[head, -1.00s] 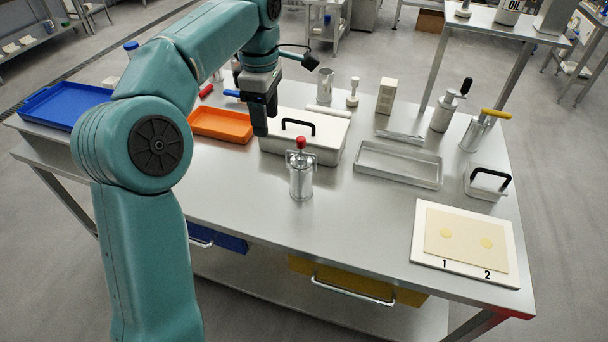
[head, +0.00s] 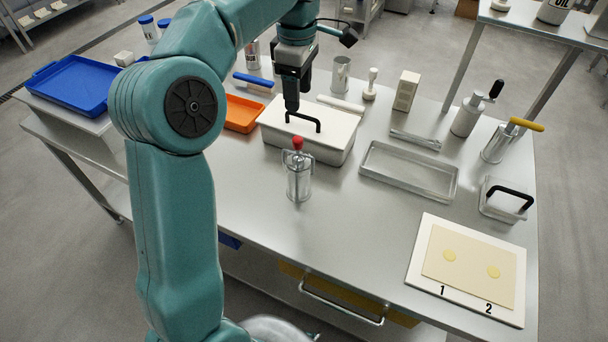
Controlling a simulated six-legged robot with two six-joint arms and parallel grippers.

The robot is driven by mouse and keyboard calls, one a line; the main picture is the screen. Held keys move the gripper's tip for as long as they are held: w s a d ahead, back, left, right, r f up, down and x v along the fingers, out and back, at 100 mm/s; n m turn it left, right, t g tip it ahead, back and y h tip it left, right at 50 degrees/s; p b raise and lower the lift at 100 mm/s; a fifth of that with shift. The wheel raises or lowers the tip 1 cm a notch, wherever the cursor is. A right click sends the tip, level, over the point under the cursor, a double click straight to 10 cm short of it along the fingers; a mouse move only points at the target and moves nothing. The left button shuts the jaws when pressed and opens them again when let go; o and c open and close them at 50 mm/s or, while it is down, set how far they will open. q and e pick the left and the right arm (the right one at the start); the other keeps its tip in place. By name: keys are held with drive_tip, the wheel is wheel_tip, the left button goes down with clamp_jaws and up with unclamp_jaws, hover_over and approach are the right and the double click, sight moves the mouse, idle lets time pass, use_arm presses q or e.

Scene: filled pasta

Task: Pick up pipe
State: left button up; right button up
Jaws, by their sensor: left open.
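My left gripper (head: 291,109) points down over the left part of a white lidded box (head: 328,143), beside the left end of its black handle (head: 303,120). Its jaws are open, with nothing seen between them; whether it touches the handle I cannot tell. No thing is clearly marked as the pipe. A white rod (head: 341,104) lies behind the box. A clear and metal dispenser with a red knob (head: 298,175) stands upright in front of the box. My right gripper is not in view.
An orange tray (head: 243,113) lies left of the box, and a blue tray (head: 72,84) at far left. A metal tray (head: 409,172), cylinders with handles (head: 467,115) and a board with two yellow discs (head: 467,268) are on the right. The front middle of the table is clear.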

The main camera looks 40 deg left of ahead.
sight(298, 138)
use_arm(q)
drive_tip(key=f, duration=0.3)
drive_tip(key=f+b, duration=0.1)
drive_tip(key=f, duration=0.6)
drive_tip(key=shift+s+a+f, duration=0.1)
drive_tip(key=shift+s+a, duration=0.05)
drive_tip(key=shift+s, duration=0.15)
drive_tip(key=f, duration=0.5)
drive_tip(key=shift+w+f, duration=0.2)
drive_tip(key=shift+f, duration=0.2)
clamp_jaws()
drive_tip(key=shift+w+r, duration=0.1)
